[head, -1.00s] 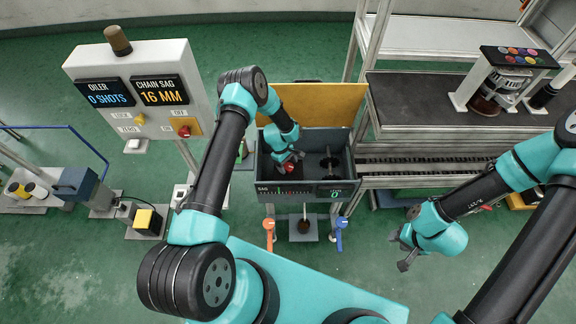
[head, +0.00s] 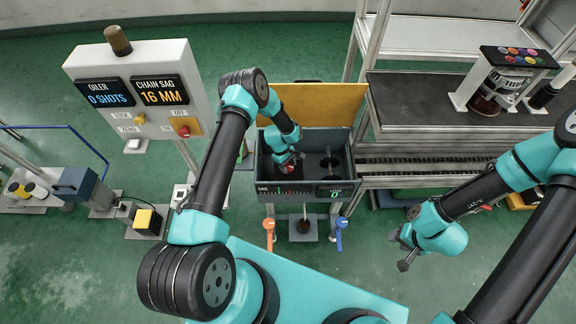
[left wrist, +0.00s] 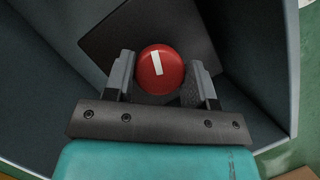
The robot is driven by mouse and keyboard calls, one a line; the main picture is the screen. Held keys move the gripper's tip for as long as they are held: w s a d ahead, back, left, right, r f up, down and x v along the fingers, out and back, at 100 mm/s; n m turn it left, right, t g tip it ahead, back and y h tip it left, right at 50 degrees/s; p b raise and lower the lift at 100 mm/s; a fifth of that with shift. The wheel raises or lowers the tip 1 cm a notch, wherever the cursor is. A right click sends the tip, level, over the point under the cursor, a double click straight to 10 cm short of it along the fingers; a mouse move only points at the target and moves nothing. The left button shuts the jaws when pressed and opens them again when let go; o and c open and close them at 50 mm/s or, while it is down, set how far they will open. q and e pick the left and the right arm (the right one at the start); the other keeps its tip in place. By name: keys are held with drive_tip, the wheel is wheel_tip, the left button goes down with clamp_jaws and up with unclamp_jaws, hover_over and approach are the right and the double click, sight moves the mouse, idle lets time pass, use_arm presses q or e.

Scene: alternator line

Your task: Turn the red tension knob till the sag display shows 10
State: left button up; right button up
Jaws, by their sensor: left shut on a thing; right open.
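The red tension knob (left wrist: 160,70) is round with a white mark, inside the dark box (head: 262,184). In the left wrist view, the mark is tilted slightly off the picture's vertical. My left gripper (left wrist: 162,82) is shut on the knob, one finger on each side of it. In the head view, my left gripper (head: 291,160) reaches down into the box and mostly hides the knob. The chain sag display (head: 161,91) reads 16 MM. My right gripper (head: 398,253) is open and empty, out over the floor to the right.
The oiler display (head: 106,93) reads 0 SHOTS. The box has a raised yellow lid (head: 310,104) behind it. An orange lever (head: 269,226) and a blue lever (head: 341,224) stand at its front. A shelf rack (head: 450,95) with a conveyor is on the right.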

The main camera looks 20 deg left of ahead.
use_arm(q)
drive_tip(key=shift+m, duration=0.4)
drive_tip(key=m+g+y, duration=0.1)
drive_tip(key=m, duration=0.2)
drive_tip(key=shift+m, duration=0.3)
drive_tip(key=m+g+y, duration=0.1)
drive_tip(key=m, duration=0.3)
drive_tip(key=shift+w+d, duration=0.1)
drive_tip(key=m+g+y, duration=0.1)
drive_tip(key=m+y, duration=0.1)
drive_tip(key=m, duration=0.3)
drive_tip(key=m+y, duration=0.1)
drive_tip(key=m, duration=0.3)
drive_tip(key=shift+d+y, duration=0.1)
drive_tip(key=shift+y, duration=0.3)
drive_tip(key=shift+m, duration=0.3)
drive_tip(key=o, duration=0.9)
drive_tip(key=shift+r, duration=0.1)
